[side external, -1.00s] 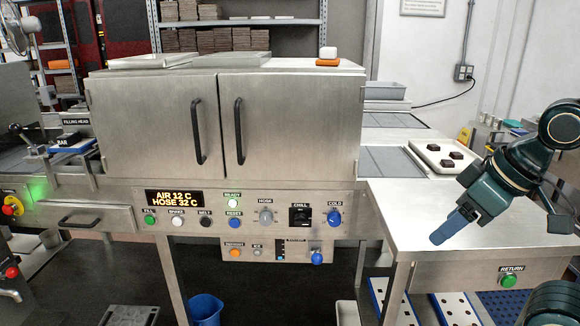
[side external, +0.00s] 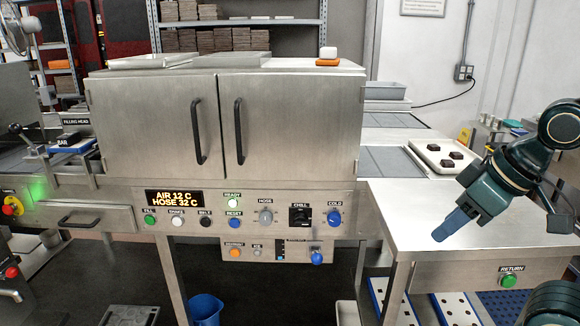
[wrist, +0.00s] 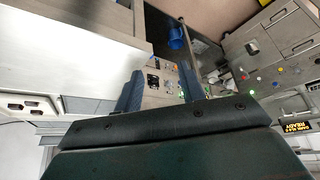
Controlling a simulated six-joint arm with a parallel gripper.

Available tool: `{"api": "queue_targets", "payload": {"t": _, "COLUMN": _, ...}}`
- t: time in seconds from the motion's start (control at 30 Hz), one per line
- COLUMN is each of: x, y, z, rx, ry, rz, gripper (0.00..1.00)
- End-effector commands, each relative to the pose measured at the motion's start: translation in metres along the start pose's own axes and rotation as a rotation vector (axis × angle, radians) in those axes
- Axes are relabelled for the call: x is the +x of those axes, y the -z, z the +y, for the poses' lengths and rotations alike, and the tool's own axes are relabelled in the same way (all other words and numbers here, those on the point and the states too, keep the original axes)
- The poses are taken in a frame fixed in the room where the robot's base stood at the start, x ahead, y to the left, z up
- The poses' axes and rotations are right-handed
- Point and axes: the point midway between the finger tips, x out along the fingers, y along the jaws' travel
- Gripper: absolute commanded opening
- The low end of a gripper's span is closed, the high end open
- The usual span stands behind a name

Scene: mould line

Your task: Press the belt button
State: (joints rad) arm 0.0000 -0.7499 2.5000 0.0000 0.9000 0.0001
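A row of round buttons sits on the steel panel (side external: 280,213) under the two-door cabinet. A black button (side external: 206,222) stands between a white and a blue one; its small label is blurred and may read BELT. My gripper (side external: 440,236) is at the right, above the steel table and well apart from the panel, with its blue fingers pointing down and left. In the wrist view the two blue fingers (wrist: 160,78) stand apart with nothing gripped between them. The panel's knobs and buttons show small beyond them there.
The display (side external: 174,198) reads AIR 12 C and HOSE 32 C. A white tray (side external: 425,158) with several dark pieces lies on the steel table (side external: 420,205). A green RETURN button (side external: 509,281) is on the table's front. A blue bucket (side external: 206,309) stands below. The space before the panel is clear.

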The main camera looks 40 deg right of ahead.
Motion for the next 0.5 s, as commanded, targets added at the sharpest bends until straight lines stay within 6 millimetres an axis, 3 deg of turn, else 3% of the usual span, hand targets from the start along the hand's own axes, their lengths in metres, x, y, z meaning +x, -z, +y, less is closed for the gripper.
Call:
{"api": "queue_targets", "payload": {"t": 0.03, "x": 0.0000, "y": 0.0000, "z": 0.0000, "rx": 0.000, "ry": 0.000, "rz": 0.000, "gripper": 0.30}}
{"api": "queue_targets", "payload": {"t": 0.2, "x": 0.0000, "y": 0.0000, "z": 0.0000, "rx": 0.000, "ry": 0.000, "rz": 0.000, "gripper": 0.00}}
{"api": "queue_targets", "payload": {"t": 0.5, "x": 0.0000, "y": 0.0000, "z": 0.0000, "rx": 0.000, "ry": 0.000, "rz": 0.000, "gripper": 0.00}}
